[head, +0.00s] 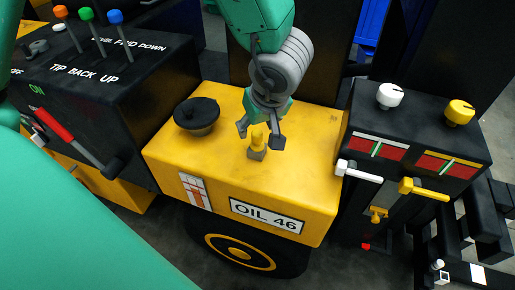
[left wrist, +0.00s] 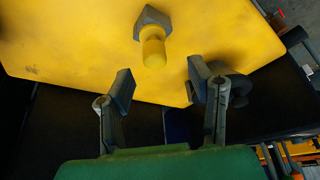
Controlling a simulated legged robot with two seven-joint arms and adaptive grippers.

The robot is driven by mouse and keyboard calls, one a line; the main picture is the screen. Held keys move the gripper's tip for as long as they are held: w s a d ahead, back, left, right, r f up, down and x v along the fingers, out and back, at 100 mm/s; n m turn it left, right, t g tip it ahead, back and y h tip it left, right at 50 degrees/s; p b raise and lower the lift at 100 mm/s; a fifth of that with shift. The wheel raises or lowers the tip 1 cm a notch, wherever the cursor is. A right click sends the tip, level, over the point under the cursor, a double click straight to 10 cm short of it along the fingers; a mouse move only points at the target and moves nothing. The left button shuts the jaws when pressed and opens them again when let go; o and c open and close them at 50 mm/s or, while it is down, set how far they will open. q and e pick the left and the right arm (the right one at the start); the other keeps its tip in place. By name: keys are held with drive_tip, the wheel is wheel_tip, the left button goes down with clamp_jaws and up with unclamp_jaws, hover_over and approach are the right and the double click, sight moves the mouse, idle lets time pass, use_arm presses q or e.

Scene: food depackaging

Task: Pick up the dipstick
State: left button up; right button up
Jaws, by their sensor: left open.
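The dipstick (head: 257,138) has a yellow rounded handle standing in a grey hex fitting on top of the yellow oil tank (head: 300,165) marked "OIL 46". My left gripper (head: 260,133) hangs over the tank with its fingers spread, around or just beside the handle in the head view. In the left wrist view the dipstick (left wrist: 153,48) lies beyond the fingertips of the open left gripper (left wrist: 161,80), roughly in line with the gap between them. The gripper holds nothing. My right gripper is not in view.
A black cap (head: 197,115) stands on the tank to the left of the dipstick. A black lever panel (head: 120,75) stands at left. A black box with white and yellow knobs (head: 425,120) stands at right. The tank top around the dipstick is mostly clear.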

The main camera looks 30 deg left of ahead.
sight(259, 133)
use_arm(q)
drive_tip(key=shift+d+f, duration=0.15)
drive_tip(key=shift+f, duration=0.15)
drive_tip(key=b+x, duration=0.1)
drive_tip(key=x, duration=0.1)
drive_tip(key=b+x, duration=0.1)
drive_tip(key=x, duration=0.1)
drive_tip(key=shift+w+d+f, duration=0.15)
drive_tip(key=shift+w+f, duration=0.05)
drive_tip(key=shift+w, duration=0.2)
drive_tip(key=shift+a+f, duration=0.1)
drive_tip(key=shift+a, duration=0.2)
drive_tip(key=c, duration=0.6)
clamp_jaws()
drive_tip(key=shift+d, duration=0.25)
